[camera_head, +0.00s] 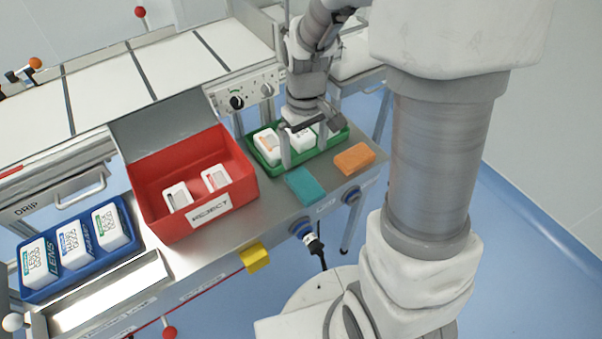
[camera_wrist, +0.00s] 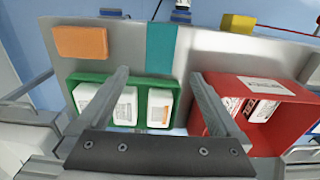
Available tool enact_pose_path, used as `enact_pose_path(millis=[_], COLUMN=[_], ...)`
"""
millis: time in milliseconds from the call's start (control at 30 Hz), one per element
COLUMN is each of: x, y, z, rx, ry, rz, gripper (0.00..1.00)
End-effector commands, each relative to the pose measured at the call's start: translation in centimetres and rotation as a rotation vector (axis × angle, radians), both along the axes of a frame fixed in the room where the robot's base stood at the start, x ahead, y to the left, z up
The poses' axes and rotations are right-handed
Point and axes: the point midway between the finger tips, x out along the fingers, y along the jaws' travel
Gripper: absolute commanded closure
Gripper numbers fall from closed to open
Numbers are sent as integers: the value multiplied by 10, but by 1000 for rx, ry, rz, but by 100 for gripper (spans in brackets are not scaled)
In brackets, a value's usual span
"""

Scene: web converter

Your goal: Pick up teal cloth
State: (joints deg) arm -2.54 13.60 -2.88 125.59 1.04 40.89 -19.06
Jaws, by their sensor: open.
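The teal cloth (camera_head: 305,186) lies flat on the steel worktop, in front of the green tray and beside the red bin. In the wrist view the teal cloth (camera_wrist: 161,48) is at the top centre, beyond my fingertips. My gripper (camera_head: 303,150) points down over the green tray, behind the cloth. In the wrist view my gripper (camera_wrist: 159,76) is open, with its two fingers wide apart and nothing between them. The cloth's end nearest the tray lies close to the gap between the fingertips in that view. I cannot tell how high the fingertips are.
The green tray (camera_wrist: 92,77) holds white packs (camera_head: 267,146). An orange block (camera_head: 354,158) lies to the right of the cloth. The red REJECT bin (camera_head: 241,187) with white packs stands to its left. A blue tray (camera_head: 131,239) is at far left. A yellow block (camera_head: 255,257) is at the bench's front.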

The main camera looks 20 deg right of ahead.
Motion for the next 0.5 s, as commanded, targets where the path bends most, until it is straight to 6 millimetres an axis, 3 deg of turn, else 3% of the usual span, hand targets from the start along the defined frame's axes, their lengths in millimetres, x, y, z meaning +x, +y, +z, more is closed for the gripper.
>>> enact_pose_path(millis=[33, 200, 500], x=[-1, -1, -1], y=[0, 0, 0], z=[-16, -46, -65], rx=[-1, -1, 0], ry=[5, 3, 0], rz=[0, 0, 0], gripper=[0, 0, 0])
